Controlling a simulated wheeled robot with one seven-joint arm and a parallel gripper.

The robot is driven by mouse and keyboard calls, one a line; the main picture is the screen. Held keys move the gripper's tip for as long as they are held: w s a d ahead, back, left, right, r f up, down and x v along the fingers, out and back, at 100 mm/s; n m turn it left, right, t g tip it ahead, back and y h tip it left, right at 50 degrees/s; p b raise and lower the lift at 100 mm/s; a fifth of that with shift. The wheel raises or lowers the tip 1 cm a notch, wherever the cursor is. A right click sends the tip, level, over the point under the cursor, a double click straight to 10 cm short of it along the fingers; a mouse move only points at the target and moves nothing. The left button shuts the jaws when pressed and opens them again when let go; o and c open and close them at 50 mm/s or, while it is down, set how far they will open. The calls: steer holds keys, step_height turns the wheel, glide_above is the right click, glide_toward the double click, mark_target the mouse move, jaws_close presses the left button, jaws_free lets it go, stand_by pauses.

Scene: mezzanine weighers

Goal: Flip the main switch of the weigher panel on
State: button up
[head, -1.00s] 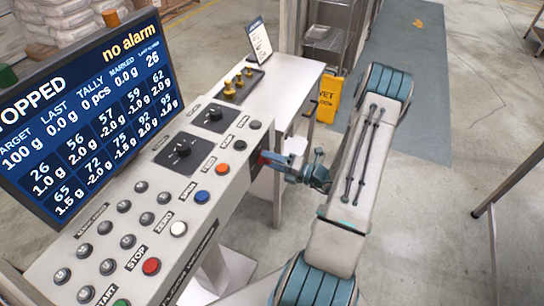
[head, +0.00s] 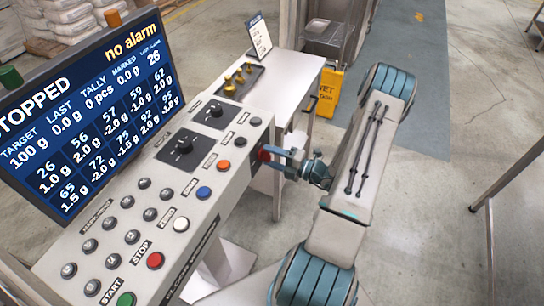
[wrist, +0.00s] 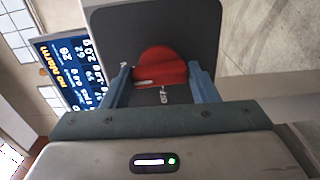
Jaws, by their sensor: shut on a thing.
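The weigher panel (head: 150,222) is a grey sloped console with buttons and black knobs. Its main switch is a red rotary handle (wrist: 162,68) on a dark plate (wrist: 205,30) at the panel's right end. In the head view the red handle (head: 264,155) is partly hidden by my gripper (head: 290,160). My gripper reaches it from the right, and in the wrist view its blue fingers (wrist: 163,82) stand on both sides of the red handle, shut on it. A label reading "OFF" shows just below the handle, partly covered.
The display (head: 85,110) above the panel reads "STOPPED" and "no alarm". A white table (head: 290,80) with small brass weights (head: 240,78) stands behind the panel. Open floor lies to the right.

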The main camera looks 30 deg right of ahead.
steer(key=o, duration=1)
steer(key=shift+c, duration=0.2)
steer(key=b+v, duration=0.3)
steer(key=v, duration=1.1)
steer(key=shift+w, duration=0.1)
